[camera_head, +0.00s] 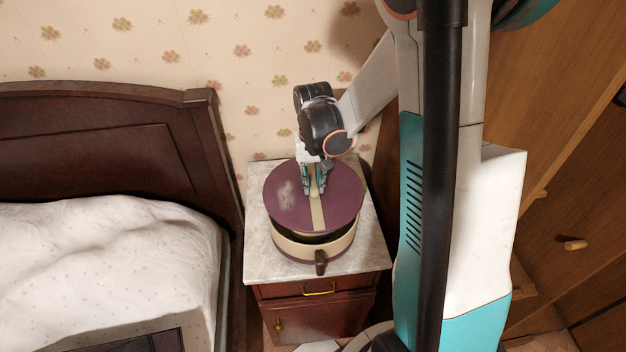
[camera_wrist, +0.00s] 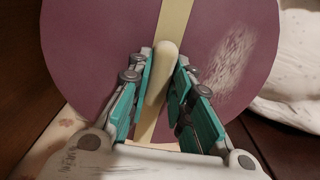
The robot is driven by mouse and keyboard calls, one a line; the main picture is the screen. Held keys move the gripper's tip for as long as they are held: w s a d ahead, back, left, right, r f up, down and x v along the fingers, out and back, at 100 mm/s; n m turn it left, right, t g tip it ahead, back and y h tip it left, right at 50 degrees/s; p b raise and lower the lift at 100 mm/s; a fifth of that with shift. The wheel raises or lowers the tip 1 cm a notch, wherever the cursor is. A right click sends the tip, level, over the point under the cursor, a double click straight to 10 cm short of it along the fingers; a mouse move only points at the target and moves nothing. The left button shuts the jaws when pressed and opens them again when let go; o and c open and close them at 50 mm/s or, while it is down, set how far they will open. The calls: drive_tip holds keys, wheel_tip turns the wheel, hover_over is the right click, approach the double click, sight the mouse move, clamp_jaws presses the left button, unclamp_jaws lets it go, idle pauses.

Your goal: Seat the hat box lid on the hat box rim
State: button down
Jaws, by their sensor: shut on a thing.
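The hat box lid (camera_head: 285,205) is a round purple disc with a cream band across it and a pale scuffed patch. It also fills much of the wrist view (camera_wrist: 95,60). My gripper (camera_head: 315,190) is shut on the lid's cream knob (camera_wrist: 160,75), its fingers on either side of it. The hat box (camera_head: 300,249) is cream with a dark tab at its front and stands on the marble-topped nightstand. The lid is over the box, set toward the back. A dark gap shows between the lid's front edge and the box rim. The rear rim is hidden.
The nightstand (camera_head: 257,262) has a pale marble top with little free room around the box. A bed with a dark headboard (camera_head: 110,150) stands close on the left. A wooden wardrobe (camera_head: 560,130) stands on the right, and papered wall is behind.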

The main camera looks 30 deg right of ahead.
drive_tip(key=shift+f+b, duration=1.65)
drive_tip(key=shift+f, duration=0.3)
drive_tip(key=shift+f+b, duration=1.5)
drive_tip(key=shift+b, duration=0.4)
idle(3.6)
drive_tip(key=c, duration=1.6)
unclamp_jaws()
